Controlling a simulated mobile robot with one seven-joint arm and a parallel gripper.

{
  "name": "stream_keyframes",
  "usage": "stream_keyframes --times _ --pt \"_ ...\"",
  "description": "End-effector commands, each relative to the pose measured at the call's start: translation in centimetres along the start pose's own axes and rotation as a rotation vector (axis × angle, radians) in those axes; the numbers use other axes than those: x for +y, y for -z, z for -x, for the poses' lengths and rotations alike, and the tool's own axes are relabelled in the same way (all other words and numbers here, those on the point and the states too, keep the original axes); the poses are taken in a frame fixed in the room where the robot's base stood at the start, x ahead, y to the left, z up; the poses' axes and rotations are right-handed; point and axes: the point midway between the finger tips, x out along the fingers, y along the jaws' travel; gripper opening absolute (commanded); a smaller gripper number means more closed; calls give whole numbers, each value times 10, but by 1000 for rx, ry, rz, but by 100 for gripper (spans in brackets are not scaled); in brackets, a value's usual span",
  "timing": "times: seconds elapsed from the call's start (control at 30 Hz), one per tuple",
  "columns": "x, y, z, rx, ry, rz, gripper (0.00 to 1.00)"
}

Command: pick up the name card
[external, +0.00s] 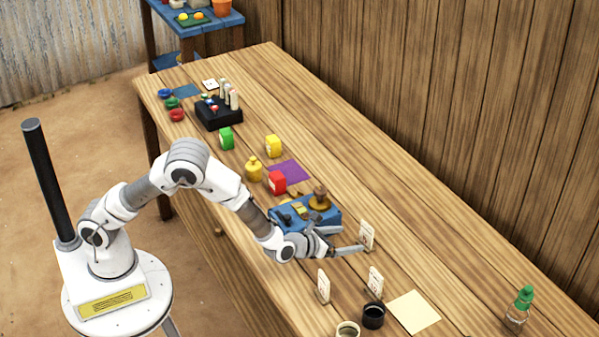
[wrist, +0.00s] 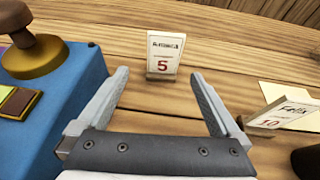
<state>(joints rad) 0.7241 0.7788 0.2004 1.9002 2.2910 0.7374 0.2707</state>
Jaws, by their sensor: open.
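A white name card (external: 366,235) stands upright on the wooden table, just beyond my gripper (external: 343,240). In the wrist view this card (wrist: 163,50) faces me, with a short name and a red 5, in a small wooden foot. My gripper (wrist: 160,76) is open and empty, and the card shows ahead of the gap between its fingertips, apart from them. A second name card (external: 375,282) stands nearer the front; in the wrist view it reads "Felix" and 10 (wrist: 285,116). A third card (external: 323,286) stands to its left.
A blue box (external: 330,217) with a brown-and-gold stamp-like piece (wrist: 32,45) stands close beside my gripper's left. A dark cup (external: 373,316), a pale sheet (external: 414,312) and a green-capped bottle (external: 519,308) are toward the near end. The table behind the card is clear.

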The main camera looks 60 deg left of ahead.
Motion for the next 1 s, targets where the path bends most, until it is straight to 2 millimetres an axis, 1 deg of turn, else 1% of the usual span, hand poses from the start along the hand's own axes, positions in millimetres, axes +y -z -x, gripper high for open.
stream_keyframes --times 0.03,0.1,0.23,0.33,0.53,0.8,0.9,1.0 --pt "1 1 -12 -1 -3 0 100" --pt "1 1 -26 -1 -3 0 100" --pt "0 1 -45 -1 -1 0 100" --pt "1 0 -54 1 -1 0 100" --pt "0 0 -64 -1 -1 0 100" --pt "-5 0 -97 0 -2 0 100" --pt "-5 0 -106 0 0 1 100" --pt "-5 0 -110 1 -1 0 100"
